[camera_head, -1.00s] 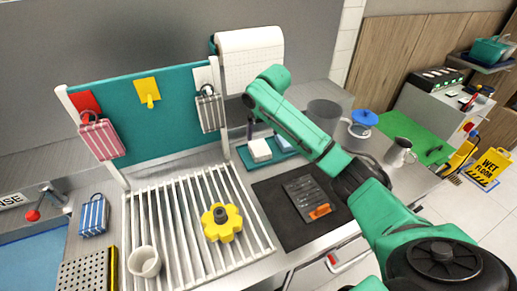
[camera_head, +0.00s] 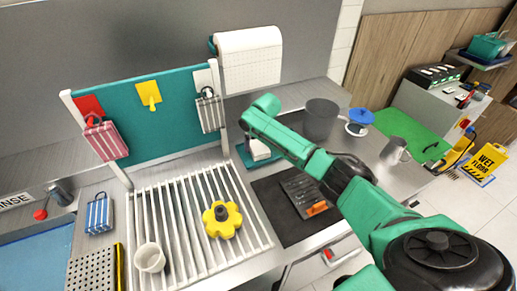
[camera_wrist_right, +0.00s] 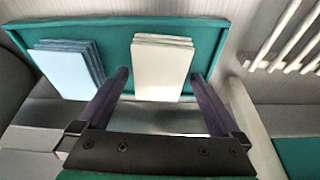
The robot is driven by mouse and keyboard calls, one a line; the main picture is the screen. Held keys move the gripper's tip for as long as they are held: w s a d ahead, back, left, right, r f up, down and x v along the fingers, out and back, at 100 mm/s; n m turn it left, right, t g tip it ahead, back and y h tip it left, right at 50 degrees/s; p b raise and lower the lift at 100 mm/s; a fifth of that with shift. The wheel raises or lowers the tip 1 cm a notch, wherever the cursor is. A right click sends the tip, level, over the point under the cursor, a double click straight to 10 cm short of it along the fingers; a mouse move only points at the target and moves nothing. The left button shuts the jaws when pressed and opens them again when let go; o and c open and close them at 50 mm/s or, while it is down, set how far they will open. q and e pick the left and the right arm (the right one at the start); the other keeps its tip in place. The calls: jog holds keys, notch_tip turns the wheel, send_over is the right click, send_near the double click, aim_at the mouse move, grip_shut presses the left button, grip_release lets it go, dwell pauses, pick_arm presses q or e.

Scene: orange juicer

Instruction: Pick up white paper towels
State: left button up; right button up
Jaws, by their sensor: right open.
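The white paper towels (camera_wrist_right: 162,62) are a flat white stack on a teal tray (camera_wrist_right: 112,30) in the right wrist view. They also show in the head view (camera_head: 259,151), partly covered by my right arm. My right gripper (camera_wrist_right: 159,76) is open, pointing at the white stack. In the wrist view one finger lies on each side of the stack's near part, with nothing held. I cannot tell how far the fingertips are above the tray. My left gripper is out of view.
A light blue stack (camera_wrist_right: 70,68) lies beside the white one on the tray. A dark mat (camera_head: 283,226) lies in front. A grey pot (camera_head: 320,120) stands right of the tray.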

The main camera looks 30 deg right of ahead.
aim_at(259, 146)
jog(key=shift+f, duration=0.2)
jog(key=shift+c, duration=0.3)
jog(key=c, duration=1.1)
jog(key=shift+r, duration=0.15)
notch_tip(259, 146, up, 20)
jog(key=b, duration=0.4)
jog(key=shift+r, duration=0.2)
